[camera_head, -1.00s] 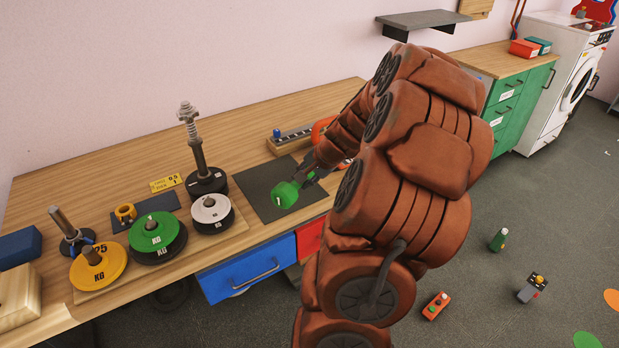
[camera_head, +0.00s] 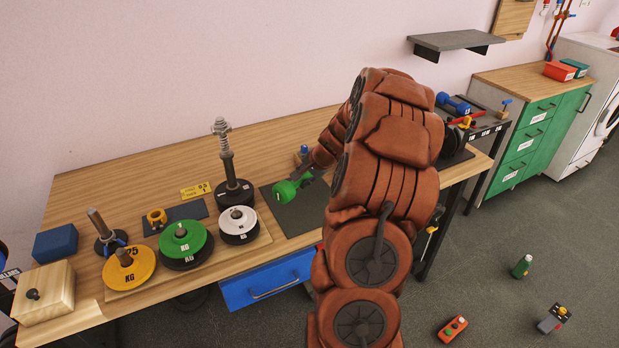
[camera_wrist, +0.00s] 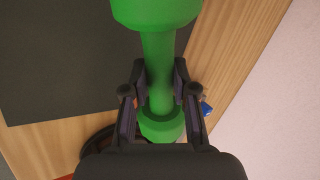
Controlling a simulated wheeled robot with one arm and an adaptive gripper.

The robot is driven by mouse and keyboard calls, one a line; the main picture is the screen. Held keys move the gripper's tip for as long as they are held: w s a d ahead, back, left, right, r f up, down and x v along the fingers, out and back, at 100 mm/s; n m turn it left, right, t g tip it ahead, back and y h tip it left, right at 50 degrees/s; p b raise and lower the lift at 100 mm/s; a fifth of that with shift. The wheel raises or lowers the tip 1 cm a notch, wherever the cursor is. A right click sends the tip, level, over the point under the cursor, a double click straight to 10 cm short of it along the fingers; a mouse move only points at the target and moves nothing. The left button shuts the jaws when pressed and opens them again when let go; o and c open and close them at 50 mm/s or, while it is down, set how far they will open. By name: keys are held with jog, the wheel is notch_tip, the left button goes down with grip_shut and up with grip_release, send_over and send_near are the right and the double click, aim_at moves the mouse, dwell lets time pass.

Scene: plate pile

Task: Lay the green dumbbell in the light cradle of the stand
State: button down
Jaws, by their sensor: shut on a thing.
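The green dumbbell (camera_head: 287,190) is in my gripper above the dark mat on the wooden bench in the head view. In the wrist view, the green dumbbell (camera_wrist: 158,62) lies between the two fingers of my gripper (camera_wrist: 159,92), which is shut on its handle. One green end is beyond the fingers, the other is close to the palm. My gripper (camera_head: 306,178) is partly hidden by the dumbbell and my arm in the head view. A rack (camera_head: 484,125) with a blue dumbbell (camera_head: 452,104) stands at the right, partly behind my arm. I cannot make out a light cradle there.
Weight plates, green (camera_head: 182,236), white (camera_head: 238,219) and yellow (camera_head: 129,265), stand on a board left of the dark mat (camera_head: 300,215). An upright post (camera_head: 226,150) rises behind them. A wooden box (camera_head: 45,292) is at the far left. My arm hides part of the bench.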

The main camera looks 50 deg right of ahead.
jog(key=shift+w+f+p, duration=0.1)
jog(key=shift+w+p, duration=0.2)
jog(key=shift+w, duration=0.1)
jog(key=shift+d+f+p, duration=0.15)
jog(key=shift+f+p, duration=0.35)
jog(key=shift+f, duration=1.1)
jog(key=shift+f, duration=0.15)
jog(key=c, duration=0.9)
grip_release()
